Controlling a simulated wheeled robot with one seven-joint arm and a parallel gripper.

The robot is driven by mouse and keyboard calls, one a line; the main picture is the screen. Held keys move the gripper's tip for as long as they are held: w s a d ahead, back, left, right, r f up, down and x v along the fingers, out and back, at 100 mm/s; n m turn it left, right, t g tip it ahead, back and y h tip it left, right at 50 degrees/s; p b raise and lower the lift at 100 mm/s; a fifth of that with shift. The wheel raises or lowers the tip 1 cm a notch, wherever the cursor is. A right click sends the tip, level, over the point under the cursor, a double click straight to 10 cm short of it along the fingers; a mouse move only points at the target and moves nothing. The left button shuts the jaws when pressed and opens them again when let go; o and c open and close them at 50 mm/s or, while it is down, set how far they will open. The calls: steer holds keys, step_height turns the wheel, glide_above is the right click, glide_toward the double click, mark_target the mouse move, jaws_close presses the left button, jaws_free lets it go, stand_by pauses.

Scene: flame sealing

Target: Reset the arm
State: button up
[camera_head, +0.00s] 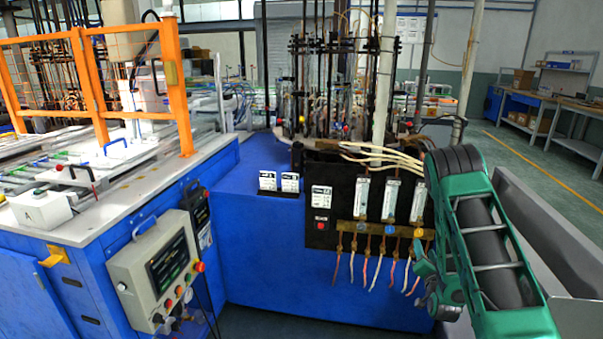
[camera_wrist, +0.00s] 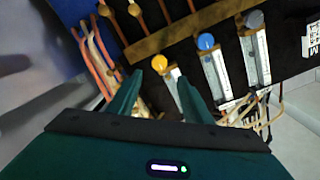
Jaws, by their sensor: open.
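My gripper (camera_wrist: 160,76) is open and empty in the wrist view, its two green fingers pointing at the flow-meter panel. The yellow knob (camera_wrist: 159,62) lies just beyond and between the fingertips, and no grip on it shows. The blue knob (camera_wrist: 206,41) and the grey knob (camera_wrist: 254,19) sit to its right, each at the end of a clear flow-meter tube. In the head view my green arm reaches down at the right, with my gripper (camera_head: 424,268) low beside the panel's right end. The yellow knob (camera_head: 418,233) shows just above it; the fingers are hard to make out there.
The black panel (camera_head: 322,200) carries three flow meters, with thin hoses (camera_head: 378,268) hanging below and pale cables (camera_head: 385,152) above. A control box (camera_head: 160,268) juts out at left. A grey metal trough (camera_head: 555,230) lies right of my arm. Open floor shows at far right.

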steer(key=s+r+n+g+y, duration=0.25)
steer(key=s+r+g, duration=0.55)
steer(key=s+r, duration=0.4)
steer(key=s+a+r+g, duration=0.3)
steer(key=s, duration=0.9)
steer(key=s+a+r+g+y, duration=0.1)
steer(key=s+a+r+g, duration=0.1)
steer(key=s, duration=1)
steer(key=s+a+r+n+g+y, duration=0.1)
steer(key=s+a+r+g, duration=0.2)
steer(key=s, duration=1)
steer(key=shift+a+r+g, duration=0.3)
steer(key=shift+r+g, duration=0.1)
steer(key=shift+r, duration=0.15)
steer(key=shift+y, duration=0.25)
steer(key=shift+w+f, duration=0.25)
steer(key=shift+w, duration=0.3)
